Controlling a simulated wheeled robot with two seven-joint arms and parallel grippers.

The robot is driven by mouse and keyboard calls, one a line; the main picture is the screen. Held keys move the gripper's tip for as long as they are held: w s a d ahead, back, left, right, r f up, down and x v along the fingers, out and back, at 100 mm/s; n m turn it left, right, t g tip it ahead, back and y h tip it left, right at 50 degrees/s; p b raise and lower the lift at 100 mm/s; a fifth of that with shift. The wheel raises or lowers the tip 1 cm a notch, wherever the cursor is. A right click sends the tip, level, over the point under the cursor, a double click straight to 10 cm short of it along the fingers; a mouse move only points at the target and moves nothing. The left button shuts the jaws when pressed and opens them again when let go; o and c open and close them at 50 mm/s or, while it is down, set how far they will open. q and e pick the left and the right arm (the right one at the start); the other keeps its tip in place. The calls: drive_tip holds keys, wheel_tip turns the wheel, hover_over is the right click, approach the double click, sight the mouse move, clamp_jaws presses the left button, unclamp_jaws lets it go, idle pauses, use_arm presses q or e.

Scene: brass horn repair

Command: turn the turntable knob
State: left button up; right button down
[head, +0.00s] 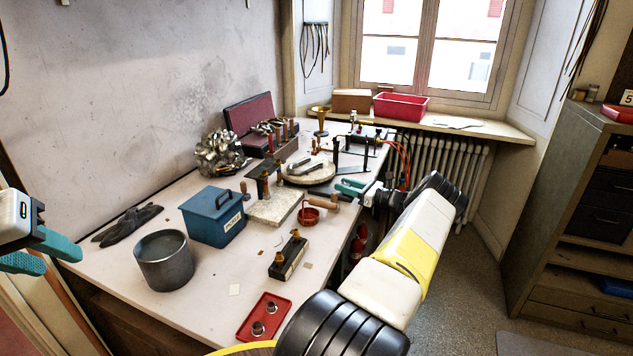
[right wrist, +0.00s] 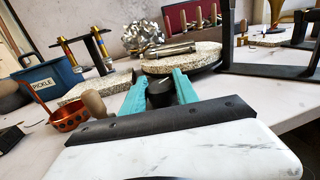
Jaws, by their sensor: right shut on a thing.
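The turntable (head: 309,174) is a round, speckled pale disc on the bench. It also shows in the right wrist view (right wrist: 196,60), with a metal tube piece lying on top. Its knob (right wrist: 160,94) is a dark, short cylinder at the near side of the disc. My right gripper (right wrist: 161,90) has its teal fingers on both sides of the knob and is shut on it. In the head view my right gripper (head: 347,187) reaches the bench's right edge, where the knob is hard to make out. My left gripper (head: 58,262) is open and empty at the far left.
A copper ladle (head: 309,214) with a wooden handle lies close to my right gripper. The blue pickle box (head: 213,216), a grey pot (head: 164,260) and a red tray (head: 263,317) stand nearer. A black frame (right wrist: 270,68) stands right of the turntable. The bench front has some free room.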

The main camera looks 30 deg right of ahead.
drive_tip(key=shift+w+d+r+n+g+y, duration=0.15)
drive_tip(key=shift+n+g+y, duration=0.1)
drive_tip(key=shift+n+y, duration=0.25)
drive_tip(key=shift+w+d+r+n+g+y, duration=0.15)
drive_tip(key=shift+n+g+y, duration=0.15)
drive_tip(key=shift+y, duration=0.3)
drive_tip(key=shift+s+a+n+g+y, duration=0.15)
drive_tip(key=shift+s+n+g+y, duration=0.15)
drive_tip(key=shift+g+y, duration=0.1)
drive_tip(key=c, duration=0.9)
unclamp_jaws()
drive_tip(key=shift+f, duration=0.2)
drive_tip(key=shift+a, duration=0.1)
